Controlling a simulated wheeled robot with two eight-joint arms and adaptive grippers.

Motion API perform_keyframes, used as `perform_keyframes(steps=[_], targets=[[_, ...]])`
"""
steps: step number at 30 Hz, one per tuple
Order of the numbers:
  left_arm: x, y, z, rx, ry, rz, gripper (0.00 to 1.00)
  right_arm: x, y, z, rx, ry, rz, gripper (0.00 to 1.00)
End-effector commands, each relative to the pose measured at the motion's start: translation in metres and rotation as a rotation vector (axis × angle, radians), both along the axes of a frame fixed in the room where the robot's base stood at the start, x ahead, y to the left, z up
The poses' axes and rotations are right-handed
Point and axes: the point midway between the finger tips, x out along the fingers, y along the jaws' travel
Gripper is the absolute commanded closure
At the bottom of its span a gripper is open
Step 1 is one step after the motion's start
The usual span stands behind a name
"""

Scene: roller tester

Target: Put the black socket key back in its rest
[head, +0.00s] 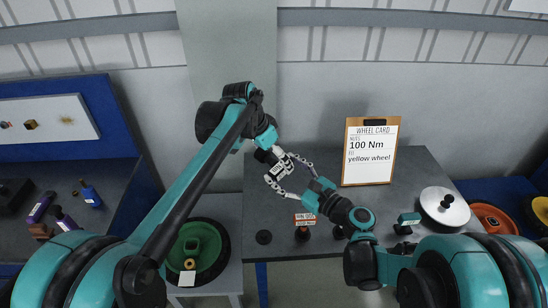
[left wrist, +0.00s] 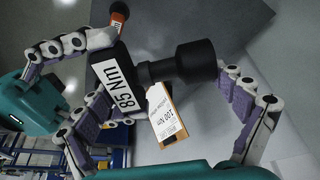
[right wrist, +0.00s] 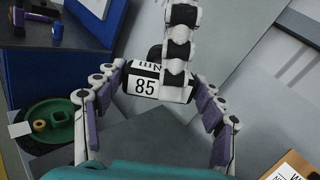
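The black socket key (left wrist: 180,68) has a white "85 Nm" label on its thick handle and a wide socket at the other end. It is in the air above the table, between my two grippers; its label also shows in the right wrist view (right wrist: 147,87). My right gripper (head: 283,169) has its fingertips at both sides of the handle and seems to hold it. My left gripper (head: 279,163) is close against the key, one finger crossing in front of it in the right wrist view. Whether its fingers press on the key is unclear.
A green wheel (head: 198,250) sits at left.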

Motion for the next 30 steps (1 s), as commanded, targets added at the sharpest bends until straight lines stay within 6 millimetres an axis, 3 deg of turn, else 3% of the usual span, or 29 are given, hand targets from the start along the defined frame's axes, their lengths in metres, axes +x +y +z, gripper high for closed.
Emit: perform_keyframes(steps=[14,30], targets=[[0.000,0.000,0.000,-0.001,-0.001,0.000,0.46,-0.004,-0.004,0.000,-0.001,0.000,-0.002,0.09],[0.000,0.000,0.000,0.000,-0.001,0.000,0.46,-0.080,-0.070,0.000,-0.001,0.001,-0.004,0.09]])
